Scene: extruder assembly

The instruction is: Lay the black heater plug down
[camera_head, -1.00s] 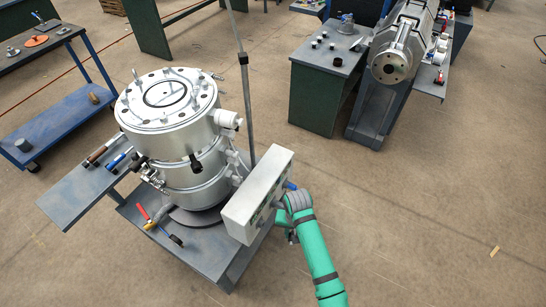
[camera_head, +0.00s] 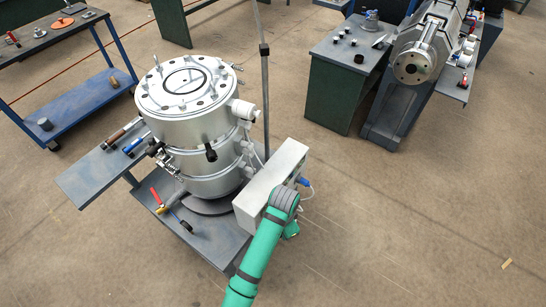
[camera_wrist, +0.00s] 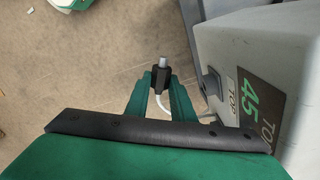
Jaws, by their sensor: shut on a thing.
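In the wrist view, my gripper (camera_wrist: 161,90) is shut on the black heater plug (camera_wrist: 160,76). The plug sits between the green fingertips, with its pale grey end pointing away from the palm and a white cable curving off below it. The grey control box (camera_wrist: 243,63) is close on the right, apart from the plug. A black socket (camera_wrist: 211,84) shows on its face.
A steel vessel (camera_head: 185,103) stands on a grey cart (camera_head: 214,243) left of the box. A blue plug (camera_head: 303,181) with a white cable sits at the box's right side. A green bench (camera_head: 332,95) and a machine (camera_head: 413,66) stand farther back.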

